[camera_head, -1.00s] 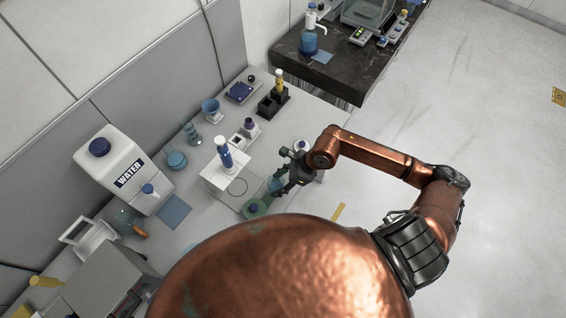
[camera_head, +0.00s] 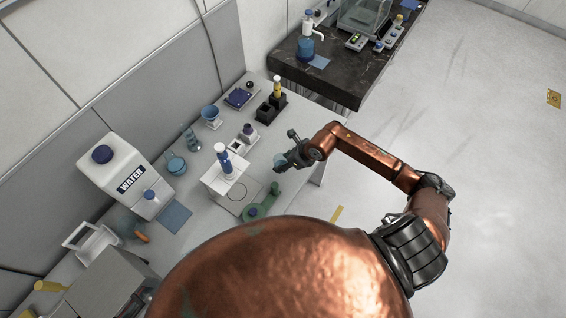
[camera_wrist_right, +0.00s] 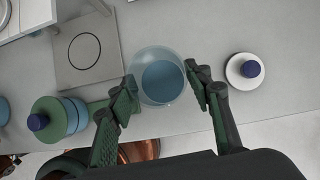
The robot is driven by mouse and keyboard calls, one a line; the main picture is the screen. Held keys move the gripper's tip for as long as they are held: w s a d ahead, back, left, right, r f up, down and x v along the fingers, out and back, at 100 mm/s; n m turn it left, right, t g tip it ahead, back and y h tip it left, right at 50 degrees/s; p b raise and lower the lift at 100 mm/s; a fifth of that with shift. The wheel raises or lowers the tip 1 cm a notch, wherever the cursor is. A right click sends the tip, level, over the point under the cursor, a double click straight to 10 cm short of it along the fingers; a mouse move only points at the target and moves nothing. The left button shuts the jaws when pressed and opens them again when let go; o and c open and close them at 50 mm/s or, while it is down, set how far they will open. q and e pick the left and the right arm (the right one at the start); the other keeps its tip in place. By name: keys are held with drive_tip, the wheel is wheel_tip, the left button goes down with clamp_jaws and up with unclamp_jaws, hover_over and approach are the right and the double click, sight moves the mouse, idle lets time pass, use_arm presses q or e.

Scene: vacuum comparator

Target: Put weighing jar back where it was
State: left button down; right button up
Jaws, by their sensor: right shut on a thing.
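The weighing jar is a clear round glass vessel that looks blue inside. My right gripper (camera_head: 284,156) is shut on the jar (camera_head: 279,161) and holds it over the front part of the white bench. In the right wrist view the jar (camera_wrist_right: 162,82) sits between the two fingertips of the gripper (camera_wrist_right: 165,92). A green two-place holder (camera_head: 273,189) stands just nearer than the jar. Its far place is empty, and a blue-knobbed piece (camera_head: 253,212) is at its near end. My left gripper is not in view.
A white round piece with a blue knob (camera_wrist_right: 246,70) stands right of the jar in the wrist view. A square plate with a dark ring (camera_wrist_right: 85,50) lies to the left. A white stand with a blue-white bottle (camera_head: 223,158) and a black holder (camera_head: 265,111) are on the bench.

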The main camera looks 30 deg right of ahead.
sight(283, 160)
drive_tip(key=w+f, duration=0.1)
drive_tip(key=f, duration=0.1)
drive_tip(key=w+d+f, duration=0.1)
drive_tip(key=w+f, duration=0.1)
drive_tip(key=shift+w+d+f, duration=0.15)
drive_tip(key=shift+f, duration=0.2)
drive_tip(key=shift+w+d+f+p, duration=0.1)
drive_tip(key=shift+f+p, duration=0.35)
drive_tip(key=shift+f, duration=1.2)
drive_tip(key=o, duration=1.3)
drive_tip(key=b+v, duration=0.1)
drive_tip(key=v, duration=1.1)
